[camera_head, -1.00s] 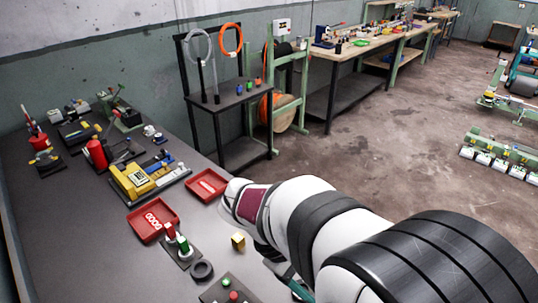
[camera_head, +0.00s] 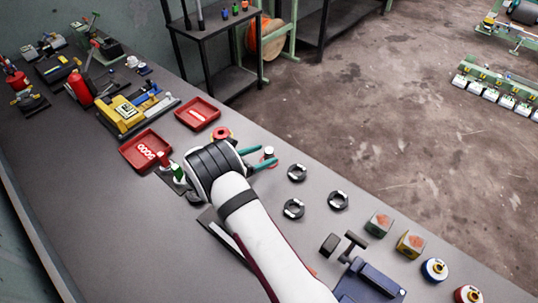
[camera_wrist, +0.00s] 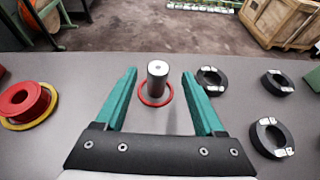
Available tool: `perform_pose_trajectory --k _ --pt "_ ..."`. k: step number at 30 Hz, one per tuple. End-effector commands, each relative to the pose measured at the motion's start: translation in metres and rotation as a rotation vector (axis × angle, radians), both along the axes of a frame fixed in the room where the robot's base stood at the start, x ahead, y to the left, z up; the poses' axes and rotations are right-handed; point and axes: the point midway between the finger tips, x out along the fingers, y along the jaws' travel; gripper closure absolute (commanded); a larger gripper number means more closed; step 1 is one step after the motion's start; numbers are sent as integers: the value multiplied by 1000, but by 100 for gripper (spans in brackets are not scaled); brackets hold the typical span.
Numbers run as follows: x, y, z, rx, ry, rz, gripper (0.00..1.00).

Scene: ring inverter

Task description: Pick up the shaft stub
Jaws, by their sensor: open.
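The shaft stub (camera_wrist: 157,80) is a short dark-grey cylinder with a pale top. It stands upright on the table inside a thin red ring (camera_wrist: 154,102) in the wrist view. In the head view the shaft stub (camera_head: 269,151) shows its pale top near my fingertips. My gripper (camera_wrist: 160,74) has two teal fingers, open and empty. The stub shows in the gap between the fingertips, apart from both fingers. Whether the fingers are level with it in depth is hard to tell. In the head view my gripper (camera_head: 267,155) is low over the table's right side.
Several black rings (camera_wrist: 211,80) lie right of the stub. A red spool (camera_wrist: 24,101) with a yellow base is at the left. Red trays (camera_head: 197,113) lie beyond my arm. Green and orange blocks (camera_head: 379,224) and a blue vise (camera_head: 370,283) are at the lower right.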

Motion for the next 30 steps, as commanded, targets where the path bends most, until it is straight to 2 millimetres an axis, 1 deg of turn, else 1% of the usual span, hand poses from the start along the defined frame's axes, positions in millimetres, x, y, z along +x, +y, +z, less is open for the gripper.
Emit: perform_pose_trajectory --k 1,3,6,12,14,15,20,24,30 --pt "7 -7 -5 0 0 -4 29" --pt "16 -15 -10 1 0 -4 29" --pt "22 -23 -14 1 -1 -3 29" --pt "23 -23 -14 0 0 -1 29" --pt "23 -23 -14 0 0 -1 38" --pt "23 -23 -14 0 0 -1 45" --pt "23 -23 -14 0 0 -1 74" --pt "23 -23 -14 0 0 -1 99" --pt "23 -23 -14 0 0 -1 100"
